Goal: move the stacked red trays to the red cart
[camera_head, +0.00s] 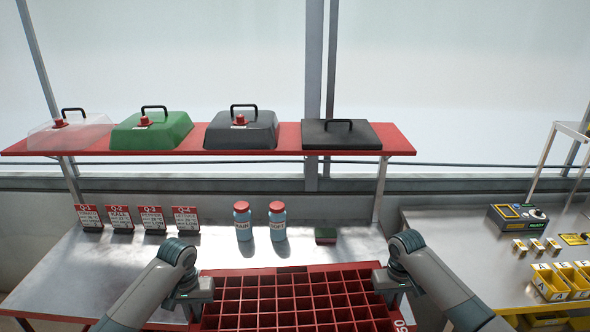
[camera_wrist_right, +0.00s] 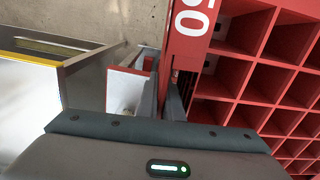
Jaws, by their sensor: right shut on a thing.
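A red tray (camera_head: 290,280) with a grid of square cells is at the bottom middle of the head view, between my two grippers. Its lower part is cut off by the frame, and I cannot tell how many trays are stacked. My right gripper (camera_head: 388,284) is shut on the tray's right rim. In the right wrist view the numbered red rim (camera_wrist_right: 190,35) and cells are beside the fingers (camera_wrist_right: 172,95). My left gripper (camera_head: 196,292) is at the tray's left edge; its fingertips are hidden, so its grip is unclear. The red cart is not identifiable.
A red shelf (camera_head: 290,137) with several lids stands behind. A right-hand bench (camera_head: 450,240) carries a control box (camera_head: 517,218) and yellow bins (camera_head: 550,283).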

